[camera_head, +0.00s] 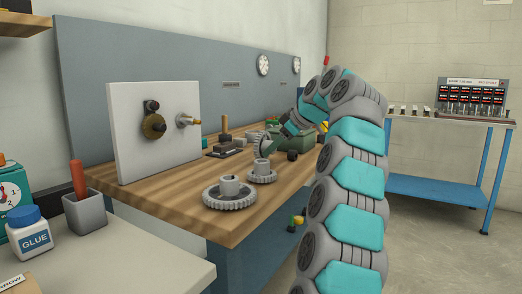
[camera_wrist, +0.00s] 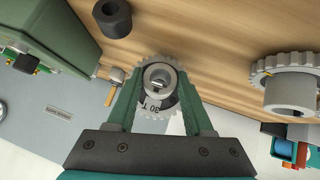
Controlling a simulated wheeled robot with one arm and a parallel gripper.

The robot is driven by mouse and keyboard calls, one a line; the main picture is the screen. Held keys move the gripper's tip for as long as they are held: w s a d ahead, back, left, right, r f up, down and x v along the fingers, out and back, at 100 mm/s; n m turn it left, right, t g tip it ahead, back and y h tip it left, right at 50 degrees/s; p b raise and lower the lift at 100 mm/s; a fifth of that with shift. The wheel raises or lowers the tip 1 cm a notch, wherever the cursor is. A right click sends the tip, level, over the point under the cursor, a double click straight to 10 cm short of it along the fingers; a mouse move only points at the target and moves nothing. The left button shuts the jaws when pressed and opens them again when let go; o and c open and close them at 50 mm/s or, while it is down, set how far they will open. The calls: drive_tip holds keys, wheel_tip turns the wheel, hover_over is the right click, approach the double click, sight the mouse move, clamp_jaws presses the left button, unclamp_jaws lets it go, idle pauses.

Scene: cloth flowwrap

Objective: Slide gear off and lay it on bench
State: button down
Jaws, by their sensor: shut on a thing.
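In the wrist view a grey toothed gear (camera_wrist: 158,76) with a round hub and the marking "30 T" sits between the two green fingers of my gripper (camera_wrist: 158,100). My gripper is shut on it. In the head view my gripper (camera_head: 272,142) is over the far part of the wooden bench (camera_head: 175,205), and its fingers and the gear are small there. I cannot tell whether the held gear touches the bench. A white upright panel (camera_head: 135,135) carries a brass gear (camera_head: 154,126) and a bare-looking shaft (camera_head: 188,120).
A large grey gear (camera_head: 230,198) and a smaller one (camera_head: 262,177) lie on the bench, hubs up. A green block-like machine (camera_head: 294,140) stands near my gripper. A dark ring (camera_wrist: 112,18) shows in the wrist view. The bench's front left is clear.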

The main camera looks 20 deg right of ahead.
drive_tip(key=shift+f, duration=0.1)
drive_tip(key=shift+c, duration=1)
unclamp_jaws()
drive_tip(key=shift+s, duration=0.1)
drive_tip(key=p+v, duration=0.1)
drive_tip(key=v, duration=0.6)
drive_tip(key=shift+s+r+p, duration=0.2)
drive_tip(key=shift+r+p, duration=0.1)
drive_tip(key=shift+p, duration=0.05)
drive_tip(key=shift+d, duration=0.1)
